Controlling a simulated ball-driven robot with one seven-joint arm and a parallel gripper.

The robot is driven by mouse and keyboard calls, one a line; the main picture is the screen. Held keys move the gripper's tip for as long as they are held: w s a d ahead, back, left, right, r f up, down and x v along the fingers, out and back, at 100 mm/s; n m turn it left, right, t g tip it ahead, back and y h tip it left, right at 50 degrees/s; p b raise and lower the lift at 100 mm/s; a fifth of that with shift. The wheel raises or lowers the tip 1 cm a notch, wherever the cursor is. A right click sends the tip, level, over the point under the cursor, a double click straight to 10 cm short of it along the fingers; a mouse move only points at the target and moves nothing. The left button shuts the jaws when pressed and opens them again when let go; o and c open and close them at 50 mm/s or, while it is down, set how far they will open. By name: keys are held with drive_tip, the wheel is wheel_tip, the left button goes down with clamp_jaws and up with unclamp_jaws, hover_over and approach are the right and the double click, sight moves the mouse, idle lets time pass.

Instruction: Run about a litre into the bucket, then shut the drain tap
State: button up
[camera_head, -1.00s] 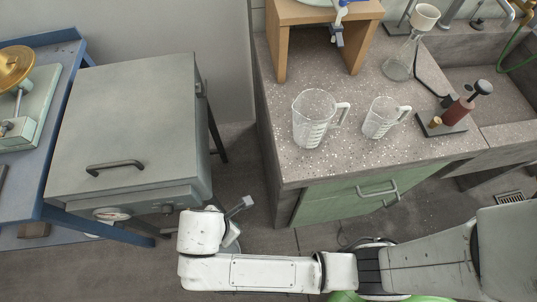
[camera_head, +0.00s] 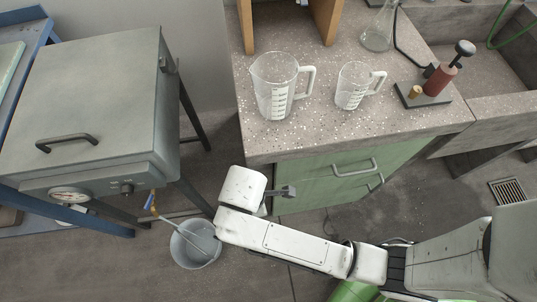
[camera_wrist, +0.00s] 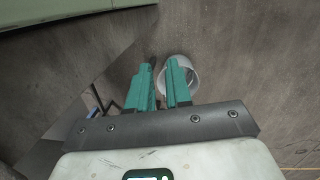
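The pale bucket (camera_head: 181,258) stands on the floor below the front of the grey cabinet, left of my arm. A small tap with a yellow and blue handle (camera_head: 151,202) sits at the cabinet's lower front. A thin pale length runs from near it over the bucket. I cannot tell whether water is flowing or how much the bucket holds. In the wrist view, my gripper (camera_wrist: 160,66) has its two teal fingers apart with nothing between them. The bucket (camera_wrist: 194,66) shows beyond the right finger, partly hidden by it. In the head view the fingers are hidden by my arm.
The grey cabinet (camera_head: 85,100) has a front handle and a round gauge (camera_head: 69,196). Two clear measuring jugs (camera_head: 275,90) (camera_head: 352,88) and a red pump-like device (camera_head: 443,78) stand on the speckled bench (camera_head: 300,143). A floor drain (camera_head: 508,191) is at right. Floor around the bucket is clear.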

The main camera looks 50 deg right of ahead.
drive_tip(key=shift+s+d+f+m, duration=0.2)
drive_tip(key=shift+s+d+m, duration=0.1)
drive_tip(key=shift+s+d, duration=0.15)
drive_tip(key=shift+o, duration=0.3)
drive_tip(key=shift+o, duration=1.1)
